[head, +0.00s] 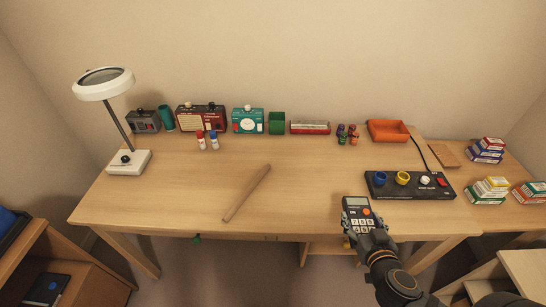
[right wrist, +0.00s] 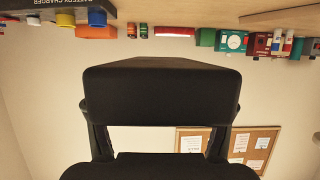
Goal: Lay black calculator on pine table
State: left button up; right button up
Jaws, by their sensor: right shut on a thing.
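The black calculator (head: 357,205), with a grey screen and light keys, is held in my right gripper (head: 368,238) near the front edge of the wide pine table (head: 190,190) in the head view. Its face shows to the head camera. In the right wrist view the calculator (right wrist: 162,92) is a large dark block between the two fingers, hiding much of the scene behind. It appears held up, apart from the tabletop. My left gripper is in neither view.
A black charger panel (head: 410,186) with coloured knobs lies just behind the calculator. A wooden stick (head: 247,193) lies mid-table. A white lamp (head: 128,162) stands at the left; radios, bottles and an orange tray (head: 388,131) line the back. Bare wood lies between stick and charger.

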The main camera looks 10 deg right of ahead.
jog(key=shift+s, duration=0.1)
jog(key=shift+w+f+b, duration=0.25)
jog(key=shift+w+b, duration=0.1)
jog(key=shift+b, duration=0.2)
jog(key=a+b+x, duration=0.2)
jog(key=b+x, duration=0.3)
jog(key=x, duration=0.2)
jog(key=b, duration=0.1)
send_over(333, 208)
jog(key=s, duration=0.1)
notch_tip(333, 208, down, 5)
jog(key=shift+a+f, duration=0.1)
jog(key=shift+f, duration=0.15)
jog(key=shift+w+f, duration=0.35)
jog(key=shift+f, duration=0.15)
jog(key=shift+w+f, duration=0.1)
jog(key=shift+f, duration=1.5)
